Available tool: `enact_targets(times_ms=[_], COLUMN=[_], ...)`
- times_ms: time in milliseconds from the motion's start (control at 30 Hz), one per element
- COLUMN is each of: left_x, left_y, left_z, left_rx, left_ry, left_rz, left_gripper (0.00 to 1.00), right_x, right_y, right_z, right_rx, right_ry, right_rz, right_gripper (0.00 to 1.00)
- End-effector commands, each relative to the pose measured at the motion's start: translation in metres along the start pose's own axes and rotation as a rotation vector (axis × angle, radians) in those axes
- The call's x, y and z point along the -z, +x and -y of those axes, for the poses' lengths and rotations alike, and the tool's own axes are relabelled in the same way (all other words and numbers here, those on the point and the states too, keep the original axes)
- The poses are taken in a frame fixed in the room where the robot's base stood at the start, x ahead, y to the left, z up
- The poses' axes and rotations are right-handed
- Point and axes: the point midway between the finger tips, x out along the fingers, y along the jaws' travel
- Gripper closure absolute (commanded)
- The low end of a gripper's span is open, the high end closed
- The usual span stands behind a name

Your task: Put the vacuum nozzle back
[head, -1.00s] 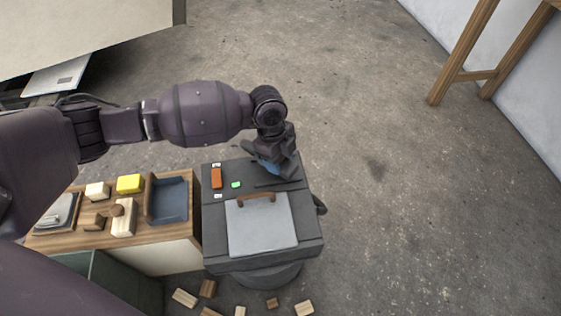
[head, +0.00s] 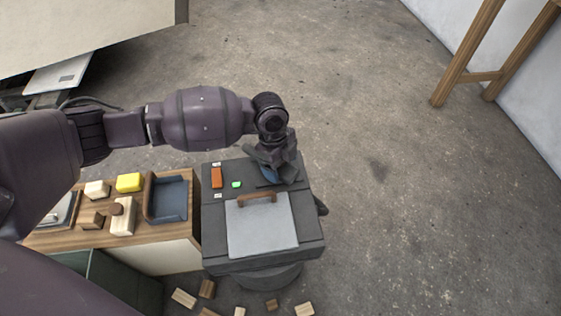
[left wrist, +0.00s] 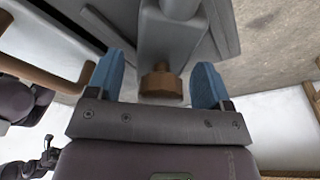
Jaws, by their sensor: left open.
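The vacuum is a dark grey boxy machine (head: 308,232) with a light grey lid panel and a brown handle (head: 257,197). My left gripper (head: 268,174) is low over the back right of its top, and the arm hides part of that area. In the left wrist view, the open blue fingers of my left gripper (left wrist: 160,66) stand on either side of a grey part with a brown end (left wrist: 161,84). This may be the vacuum nozzle. A gap shows on both sides of it. I cannot tell whether the nozzle is seated.
An orange switch (head: 216,178) and a green light (head: 237,185) sit on the machine's top. A wooden worktop at left holds a blue tray (head: 172,200), a yellow block (head: 130,183) and wooden blocks. Loose blocks lie on the floor in front.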

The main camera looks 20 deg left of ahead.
Motion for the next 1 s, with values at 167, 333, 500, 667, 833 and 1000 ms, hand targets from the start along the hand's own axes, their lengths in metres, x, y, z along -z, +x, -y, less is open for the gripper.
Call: enact_targets(times_ms=[167, 333, 500, 667, 833, 1000], left_x=[0.001, 0.001, 0.002, 0.001, 0.001, 0.001], left_y=[-0.014, -0.047, -0.082, -0.106, -0.121, -0.124], left_z=[0.001, 0.003, 0.003, 0.002, 0.001, 0.000], left_rx=[0.004, 0.013, 0.012, 0.009, 0.004, -0.001], left_ry=[0.001, 0.002, 0.001, 0.001, 0.000, 0.000], left_rz=[0.002, 0.003, 0.003, 0.002, 0.000, 0.000], left_gripper=[0.26, 0.26, 0.26, 0.26, 0.26, 0.26], right_x=[0.005, 0.005, 0.009, 0.010, 0.007, 0.005], right_y=[0.000, -0.001, -0.002, -0.003, -0.005, -0.005], right_z=[-0.001, 0.002, 0.003, 0.003, 0.002, 0.002], right_rx=[-0.002, 0.010, 0.017, 0.021, 0.019, 0.019], right_ry=[-0.004, -0.023, -0.046, -0.059, -0.046, -0.041], right_rz=[-0.005, 0.041, 0.078, 0.107, 0.119, 0.125], right_gripper=[1.00, 1.00, 1.00, 1.00, 1.00, 1.00])
